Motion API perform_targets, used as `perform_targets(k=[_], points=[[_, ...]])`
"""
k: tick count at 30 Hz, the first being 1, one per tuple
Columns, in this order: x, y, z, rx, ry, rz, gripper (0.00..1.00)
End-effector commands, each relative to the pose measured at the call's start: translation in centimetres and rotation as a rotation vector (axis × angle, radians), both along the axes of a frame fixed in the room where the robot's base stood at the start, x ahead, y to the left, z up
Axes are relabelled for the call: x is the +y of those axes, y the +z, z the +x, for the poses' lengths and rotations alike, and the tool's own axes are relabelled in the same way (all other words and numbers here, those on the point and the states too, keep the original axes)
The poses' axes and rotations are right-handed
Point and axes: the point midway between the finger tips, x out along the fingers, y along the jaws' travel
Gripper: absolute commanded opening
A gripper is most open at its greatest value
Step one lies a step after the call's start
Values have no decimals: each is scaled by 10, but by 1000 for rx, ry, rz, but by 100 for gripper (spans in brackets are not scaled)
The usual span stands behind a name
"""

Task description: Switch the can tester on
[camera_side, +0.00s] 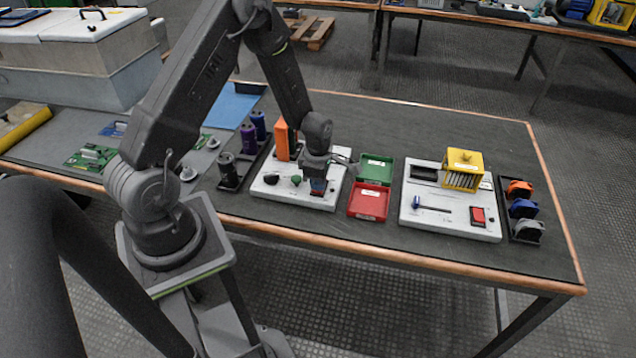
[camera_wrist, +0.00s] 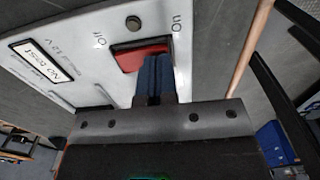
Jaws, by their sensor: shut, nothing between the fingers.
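The can tester is the white panel (camera_side: 275,196) on the left side of the bench, with an orange block (camera_side: 282,139) at its back. In the wrist view its white face (camera_wrist: 75,35) carries a red rocker switch (camera_wrist: 130,60) with the labels "Off" on the left and "On" on the right. My gripper (camera_side: 318,188) is over the panel's right front corner, pointing down. In the wrist view its closed blue fingertips (camera_wrist: 157,60) are at the switch's right part, on the "On" side, and hide some of it. I cannot tell if they touch it or which way the rocker is tilted.
A green bin (camera_side: 376,169) and a red bin (camera_side: 368,203) stand just right of the tester. Farther right is a second white panel (camera_side: 420,217) with its own red switch (camera_side: 478,216). Dark and purple cans (camera_side: 248,138) stand to the left.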

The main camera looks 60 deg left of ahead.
Motion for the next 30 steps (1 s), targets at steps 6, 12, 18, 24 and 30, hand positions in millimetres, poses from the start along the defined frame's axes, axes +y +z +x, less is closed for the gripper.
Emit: perform_targets(k=[6,12,18,24,30], points=[[0,-5,0,0,0,0,0],[0,-5,0,0,0,0,0],[-4,-19,-4,3,-1,-1,0],[-4,-19,-4,2,-2,-1,0],[-5,-17,-4,2,-4,-1,0]])
